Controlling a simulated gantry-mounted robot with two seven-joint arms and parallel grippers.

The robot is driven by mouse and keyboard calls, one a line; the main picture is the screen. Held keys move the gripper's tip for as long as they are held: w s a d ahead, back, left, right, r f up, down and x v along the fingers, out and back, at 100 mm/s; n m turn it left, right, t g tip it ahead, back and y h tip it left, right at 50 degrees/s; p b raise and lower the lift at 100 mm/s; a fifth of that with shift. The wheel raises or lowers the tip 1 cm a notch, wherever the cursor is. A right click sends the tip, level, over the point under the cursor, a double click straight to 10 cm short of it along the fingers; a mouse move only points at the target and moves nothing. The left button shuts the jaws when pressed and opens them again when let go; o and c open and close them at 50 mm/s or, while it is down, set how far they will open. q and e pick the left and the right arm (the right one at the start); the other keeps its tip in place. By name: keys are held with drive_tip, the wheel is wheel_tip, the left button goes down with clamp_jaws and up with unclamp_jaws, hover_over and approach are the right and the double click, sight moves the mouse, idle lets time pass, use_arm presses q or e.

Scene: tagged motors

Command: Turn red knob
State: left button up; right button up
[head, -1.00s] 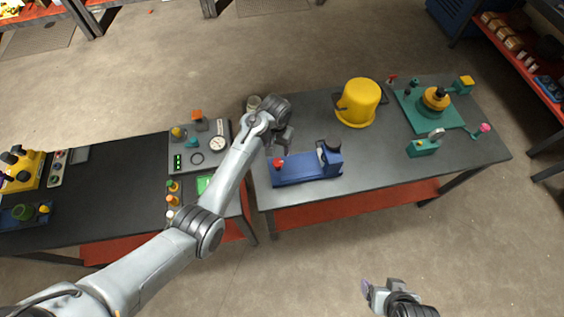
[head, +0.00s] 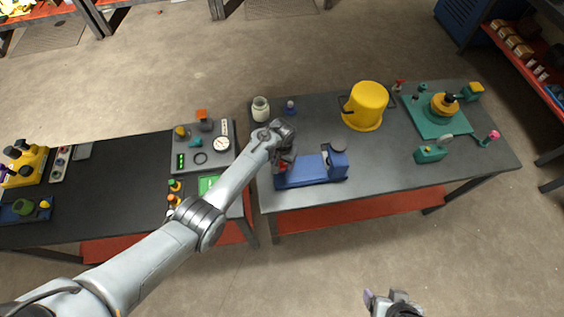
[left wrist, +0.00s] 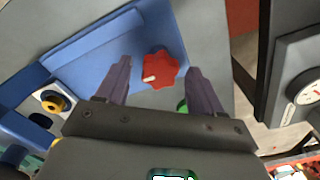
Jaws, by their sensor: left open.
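The red knob (left wrist: 161,69) is star-shaped with a small pale mark and sits on a blue device (left wrist: 100,55) in the left wrist view. My left gripper (left wrist: 160,75) is open, with one finger on each side of the knob and a visible gap to each. I cannot tell how far the fingertips are above it. In the head view the blue device (head: 312,171) lies on the grey table, and my left gripper (head: 285,160) hangs over its left end, largely hiding the knob. My right gripper (head: 385,303) shows at the bottom edge, apart from the table.
A yellow bucket-like part (head: 365,106) stands behind the device. A pale jar (head: 261,109) and a small blue part (head: 290,107) are at the table's back left. A green-plated device (head: 436,117) is at the right. A panel with a gauge (head: 221,143) is on the left table.

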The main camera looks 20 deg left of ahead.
use_arm(q)
drive_tip(key=c, duration=1.1)
drive_tip(key=shift+o, duration=0.2)
drive_tip(key=shift+r+n+p, duration=0.1)
drive_tip(key=shift+n+p, duration=0.2)
drive_tip(key=shift+p, duration=0.15)
drive_tip(key=o, duration=1.1)
drive_tip(key=shift+c, duration=0.2)
